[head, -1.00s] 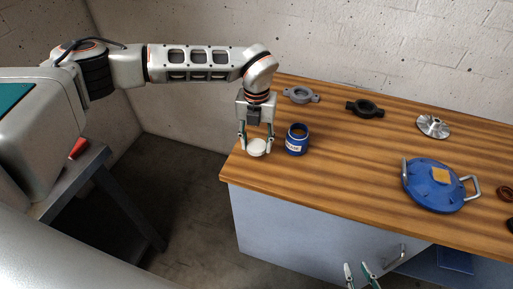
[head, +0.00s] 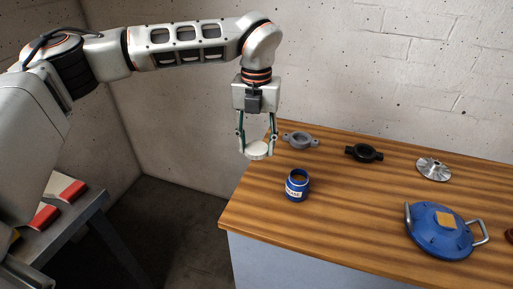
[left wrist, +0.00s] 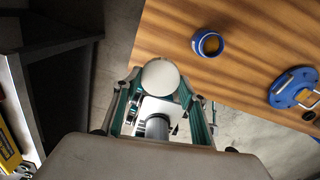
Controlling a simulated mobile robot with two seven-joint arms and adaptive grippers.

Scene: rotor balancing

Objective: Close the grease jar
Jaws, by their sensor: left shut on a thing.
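The grease jar (head: 297,186) is a blue jar with a white label, upright and open-topped near the left end of the wooden table. In the left wrist view the jar (left wrist: 208,43) shows its dark open mouth. My left gripper (head: 256,151) is shut on the white round lid (head: 257,151) and holds it in the air, up and to the left of the jar in the head view. In the left wrist view the lid (left wrist: 161,77) sits between the fingertips, apart from the jar. My right gripper is out of view.
On the wooden table (head: 345,215) stand a grey bearing housing (head: 300,140), a black one (head: 364,153), a silver flanged hub (head: 433,169) and a blue round cover with handles (head: 442,230). A side bench (head: 75,215) with red-and-white boxes stands at left.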

